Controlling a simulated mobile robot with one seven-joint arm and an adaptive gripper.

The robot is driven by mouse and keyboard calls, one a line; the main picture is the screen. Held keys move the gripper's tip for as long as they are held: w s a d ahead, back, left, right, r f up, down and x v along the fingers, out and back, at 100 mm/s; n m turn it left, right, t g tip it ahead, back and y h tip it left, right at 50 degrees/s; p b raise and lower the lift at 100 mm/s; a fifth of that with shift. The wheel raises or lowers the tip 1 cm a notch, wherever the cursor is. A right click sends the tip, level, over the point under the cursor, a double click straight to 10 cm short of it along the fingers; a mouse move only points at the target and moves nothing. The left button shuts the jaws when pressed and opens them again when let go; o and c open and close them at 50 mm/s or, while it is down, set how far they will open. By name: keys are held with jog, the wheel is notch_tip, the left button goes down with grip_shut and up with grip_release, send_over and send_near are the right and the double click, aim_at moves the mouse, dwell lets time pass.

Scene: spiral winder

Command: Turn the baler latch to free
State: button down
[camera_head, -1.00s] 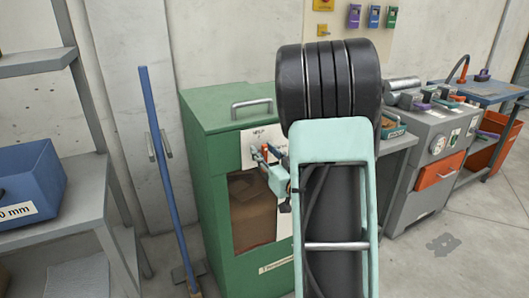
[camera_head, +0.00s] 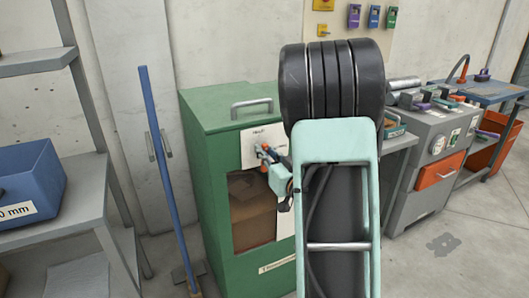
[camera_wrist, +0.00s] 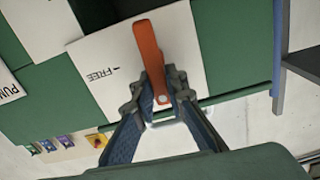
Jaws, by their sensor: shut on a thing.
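The green baler (camera_head: 215,130) stands in the middle of the head view with a white label plate (camera_head: 246,150) on its front. The orange latch handle (camera_wrist: 150,50) runs up and down in the wrist view, slightly tilted. A white plate marked "FREE" (camera_wrist: 100,75) with a dash lies behind it and to its left. The latch points away from that dash. My gripper (camera_wrist: 160,98) is shut on the latch, one finger on each side near its lower end. In the head view my gripper (camera_head: 267,157) is at the label plate, and the latch is mostly hidden.
A metal handle (camera_head: 251,107) sits on the baler's top. A blue pole (camera_head: 168,180) leans at its left, beside a grey shelf (camera_head: 65,222) with a blue bin (camera_head: 30,190). A grey machine (camera_head: 430,150) stands at right. Open floor (camera_head: 460,250) lies at lower right.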

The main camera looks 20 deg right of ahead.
jog(key=m, duration=0.2)
jog(key=d+m, duration=0.1)
jog(key=shift+f+m+b, duration=0.1)
jog(key=shift+m+b, duration=0.25)
jog(key=shift+m, duration=0.05)
jog(key=shift+d+f+m+p, duration=0.3)
jog(key=shift+m+p, duration=0.45)
jog(key=shift+m, duration=1.5)
jog(key=shift+d+f+m+p, duration=0.1)
jog(key=shift+f+m+p, duration=0.5)
jog(key=shift+m, duration=1.6)
jog(key=shift+d+f+m+p, duration=0.2)
jog(key=shift+m+p, duration=0.75)
jog(key=shift+m, duration=1.3)
jog(key=c, duration=1.9)
grip_release()
jog(key=shift+c, duration=0.2)
